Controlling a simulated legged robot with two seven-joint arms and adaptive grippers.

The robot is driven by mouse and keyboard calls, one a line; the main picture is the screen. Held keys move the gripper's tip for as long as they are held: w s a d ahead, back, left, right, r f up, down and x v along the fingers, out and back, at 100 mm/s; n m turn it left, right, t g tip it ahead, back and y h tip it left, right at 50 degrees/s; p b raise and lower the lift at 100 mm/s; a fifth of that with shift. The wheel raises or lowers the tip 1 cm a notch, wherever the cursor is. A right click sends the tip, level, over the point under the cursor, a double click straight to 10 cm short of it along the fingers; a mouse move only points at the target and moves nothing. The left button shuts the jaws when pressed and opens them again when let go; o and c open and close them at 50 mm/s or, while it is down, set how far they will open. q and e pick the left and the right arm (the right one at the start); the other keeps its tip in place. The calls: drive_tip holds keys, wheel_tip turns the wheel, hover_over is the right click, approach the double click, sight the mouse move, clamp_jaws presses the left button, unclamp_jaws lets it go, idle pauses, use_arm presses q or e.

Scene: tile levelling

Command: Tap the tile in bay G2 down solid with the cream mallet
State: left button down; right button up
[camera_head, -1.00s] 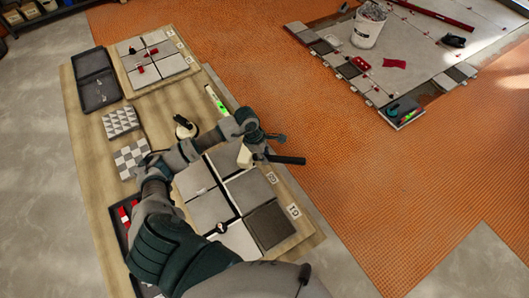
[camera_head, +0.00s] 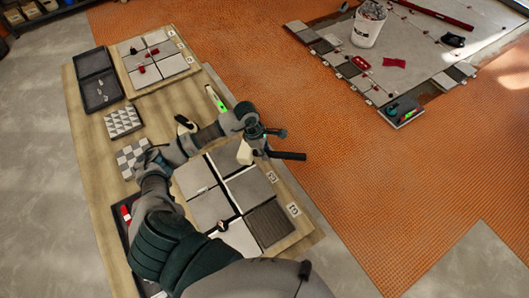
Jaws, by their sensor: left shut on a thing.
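My left gripper (camera_head: 262,142) is shut on the cream mallet, over the right edge of the board. The mallet's cream head (camera_head: 245,152) points left and its black handle (camera_head: 288,155) sticks out to the right. The light grey tile in bay G2 (camera_head: 250,188) lies beside the G2 label, just below the mallet head in the picture. The head looks close above the tile's upper edge, but I cannot tell whether it touches. My left forearm covers part of the board. My right gripper is out of view.
A dark tile (camera_head: 269,224) lies by the G1 label. Patterned tiles (camera_head: 122,121), an open black case (camera_head: 97,78) and a second tile board (camera_head: 157,52) share the wooden table.

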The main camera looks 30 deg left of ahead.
use_arm(q)
drive_tip(key=shift+a, duration=0.1)
drive_tip(key=shift+f+b, duration=0.45)
drive_tip(key=shift+f, duration=0.05)
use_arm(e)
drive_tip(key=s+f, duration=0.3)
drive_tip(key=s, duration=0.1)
use_arm(q)
drive_tip(key=shift+f+b, duration=0.8)
drive_tip(key=shift+f, duration=0.15)
wheel_tip(320, 180, down, 2)
drive_tip(key=shift+f+b, duration=0.1)
drive_tip(key=shift+b, duration=0.8)
drive_tip(key=shift+r, duration=0.25)
wheel_tip(320, 180, up, 5)
drive_tip(key=p, duration=0.3)
drive_tip(key=shift+r, duration=0.15)
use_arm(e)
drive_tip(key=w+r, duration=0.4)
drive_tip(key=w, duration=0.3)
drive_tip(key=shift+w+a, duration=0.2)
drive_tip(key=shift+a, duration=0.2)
use_arm(q)
drive_tip(key=shift+f, duration=0.2)
